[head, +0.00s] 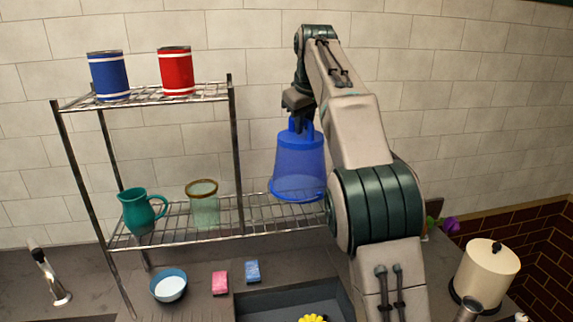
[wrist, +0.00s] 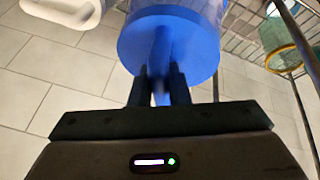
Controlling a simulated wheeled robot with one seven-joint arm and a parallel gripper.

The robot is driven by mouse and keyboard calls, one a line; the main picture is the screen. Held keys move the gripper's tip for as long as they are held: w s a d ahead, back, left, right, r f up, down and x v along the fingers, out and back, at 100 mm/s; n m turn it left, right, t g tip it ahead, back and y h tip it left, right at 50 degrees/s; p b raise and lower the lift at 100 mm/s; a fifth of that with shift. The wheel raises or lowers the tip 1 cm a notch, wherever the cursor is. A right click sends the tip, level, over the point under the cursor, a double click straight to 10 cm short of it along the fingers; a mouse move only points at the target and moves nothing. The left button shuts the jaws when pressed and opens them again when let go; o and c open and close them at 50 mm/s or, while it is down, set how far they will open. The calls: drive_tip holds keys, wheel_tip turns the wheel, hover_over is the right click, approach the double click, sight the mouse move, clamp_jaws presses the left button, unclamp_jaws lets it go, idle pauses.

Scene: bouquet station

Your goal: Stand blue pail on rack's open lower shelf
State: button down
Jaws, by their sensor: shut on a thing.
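The blue pail (head: 298,165) hangs below my gripper (head: 300,118), its wide end down and narrower end up. My gripper is shut on a blue upright piece at its top; in the wrist view the fingers (wrist: 160,82) close on this strip below the pail's round blue face (wrist: 205,48). The wire rack (head: 236,150) has an upper and a lower shelf (head: 262,222). The pail is at the right part of the lower shelf, right of the middle post. I cannot tell whether its rim touches the wires. My arm hides the shelf's right end.
On the lower shelf stand a teal pitcher (head: 138,212) and a gold-rimmed glass jar (head: 204,208), left of the post. Blue (head: 108,75) and red (head: 176,70) cans stand on the upper shelf. A bowl (head: 168,285), two sponges and a sink are below. A cream canister (head: 486,270) stands right.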

drive_tip(key=a+f, duration=0.1)
drive_tip(key=a, duration=0.1)
drive_tip(key=w+a+f, duration=0.1)
drive_tip(key=a, duration=0.1)
drive_tip(key=a+f, duration=0.2)
drive_tip(key=a, duration=0.1)
drive_tip(key=shift+w+f+p, duration=0.1)
drive_tip(key=shift+w+p, duration=0.3)
drive_tip(key=shift+a+f, duration=0.1)
drive_tip(key=shift+f, duration=2)
drive_tip(key=c, duration=1.4)
unclamp_jaws()
drive_tip(key=shift+f, duration=0.1)
drive_tip(key=v, duration=1.2)
